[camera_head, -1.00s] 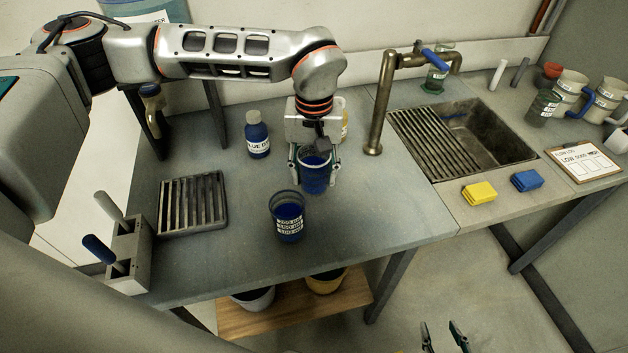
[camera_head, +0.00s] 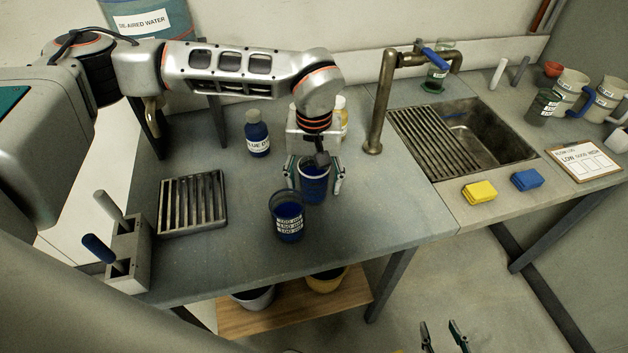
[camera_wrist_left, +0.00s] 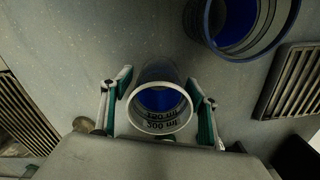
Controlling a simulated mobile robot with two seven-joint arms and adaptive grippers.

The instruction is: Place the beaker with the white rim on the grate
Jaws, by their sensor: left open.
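A beaker with a pale rim (camera_wrist_left: 160,110) and blue liquid stands between the fingers of my left gripper (camera_head: 315,182). The gripper is open, with a finger apart from the beaker on each side. In the head view this beaker (camera_head: 314,184) appears to stand on the bench. A second blue-filled beaker with a dark rim (camera_head: 289,222) stands just in front and left of it; it also shows in the wrist view (camera_wrist_left: 240,25). A dark slatted grate (camera_head: 192,204) lies on the bench to the left. My right gripper (camera_head: 441,330) is open and empty at the bottom edge.
A blue dye bottle (camera_head: 257,136) stands behind left. Another slatted grate (camera_head: 432,142) covers part of the sink at right, beside a brass tap (camera_head: 380,105). A tool holder (camera_head: 129,255) stands at the front left. Bench between the beakers and left grate is clear.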

